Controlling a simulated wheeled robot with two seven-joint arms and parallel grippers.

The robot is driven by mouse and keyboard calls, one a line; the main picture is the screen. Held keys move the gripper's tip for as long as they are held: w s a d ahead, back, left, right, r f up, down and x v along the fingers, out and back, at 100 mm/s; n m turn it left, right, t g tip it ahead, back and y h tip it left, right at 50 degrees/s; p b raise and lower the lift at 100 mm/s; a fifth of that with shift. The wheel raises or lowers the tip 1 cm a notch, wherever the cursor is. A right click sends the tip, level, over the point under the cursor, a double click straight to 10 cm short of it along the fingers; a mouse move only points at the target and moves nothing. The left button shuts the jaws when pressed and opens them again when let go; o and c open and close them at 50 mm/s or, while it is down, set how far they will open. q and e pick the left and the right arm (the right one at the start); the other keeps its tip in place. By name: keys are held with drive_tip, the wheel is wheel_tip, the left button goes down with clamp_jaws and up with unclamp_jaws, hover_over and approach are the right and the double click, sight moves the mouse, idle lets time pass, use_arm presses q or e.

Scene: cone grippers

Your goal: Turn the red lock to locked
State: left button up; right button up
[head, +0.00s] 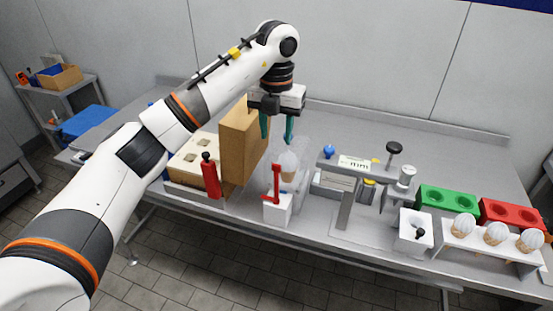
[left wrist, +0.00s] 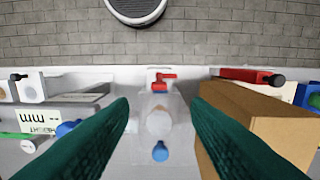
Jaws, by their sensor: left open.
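The red lock (head: 277,185) is a red handle on a small white block (head: 278,209) at the table's front edge. In the head view its long part stands roughly upright. In the left wrist view the red lock (left wrist: 161,77) is at top centre, beyond the fingertips. My left gripper (head: 277,134) has two teal fingers pointing down, apart and empty. It hangs above the table, behind and above the lock, not touching it. In the wrist view my left gripper (left wrist: 160,103) has its fingers wide apart. My right gripper is not in view.
A translucent holder with a pale cone (head: 288,166) stands just behind the lock. A tall brown box (head: 243,140) and a red lever with a black knob (head: 210,175) are to the left. A grey stand (head: 345,208) is to the right, then cones in a white rack (head: 490,255).

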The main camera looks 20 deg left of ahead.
sight(276, 165)
use_arm(q)
wheel_tip(276, 165, down, 8)
drive_tip(key=p, duration=0.2)
drive_tip(key=shift+f+p, duration=0.2)
drive_tip(key=shift+p, duration=0.2)
drive_tip(key=shift+f, duration=0.4)
clamp_jaws()
